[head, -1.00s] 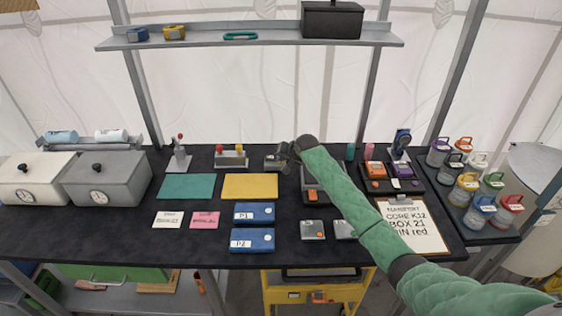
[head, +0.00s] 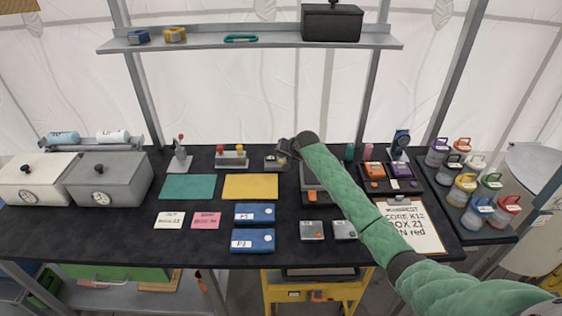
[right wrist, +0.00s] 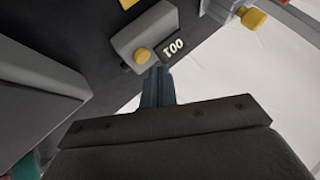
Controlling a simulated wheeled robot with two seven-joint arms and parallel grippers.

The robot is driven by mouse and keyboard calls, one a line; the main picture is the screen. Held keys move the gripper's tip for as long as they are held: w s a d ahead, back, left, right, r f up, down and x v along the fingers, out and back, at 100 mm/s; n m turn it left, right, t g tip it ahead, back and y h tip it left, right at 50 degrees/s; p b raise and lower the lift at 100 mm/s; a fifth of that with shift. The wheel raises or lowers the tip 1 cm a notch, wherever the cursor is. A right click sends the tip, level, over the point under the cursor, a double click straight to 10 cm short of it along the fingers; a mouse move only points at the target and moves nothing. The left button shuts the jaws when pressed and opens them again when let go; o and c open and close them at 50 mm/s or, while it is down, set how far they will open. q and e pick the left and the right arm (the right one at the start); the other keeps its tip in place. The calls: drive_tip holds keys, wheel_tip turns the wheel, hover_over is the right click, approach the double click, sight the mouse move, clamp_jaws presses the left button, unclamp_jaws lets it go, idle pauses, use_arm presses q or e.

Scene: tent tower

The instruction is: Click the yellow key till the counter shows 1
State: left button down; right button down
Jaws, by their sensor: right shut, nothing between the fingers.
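The counter device is a small grey box (head: 271,164) at the back of the dark table, and it also shows in the right wrist view (right wrist: 128,37). Its round yellow key (right wrist: 143,55) stands on the sloping face. Beside the key, the dark counter display (right wrist: 173,48) appears upside down and reads 001. My right gripper (head: 283,149) is beside and above the device in the head view. Its shut, empty fingers (right wrist: 158,72) end close to the key in the right wrist view, and the key is uncovered. My left gripper is out of view.
A stand with red and yellow knobs (head: 231,158) is left of the device. A yellow mat (head: 250,186) lies in front. A dark grey box (head: 310,177) stands to the right, partly behind my right arm. A shelf (head: 260,42) spans the back above.

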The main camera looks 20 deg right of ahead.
wheel_tip(320, 180, up, 5)
drive_tip(key=p, duration=0.3)
drive_tip(key=shift+f, duration=0.15)
idle(0.7)
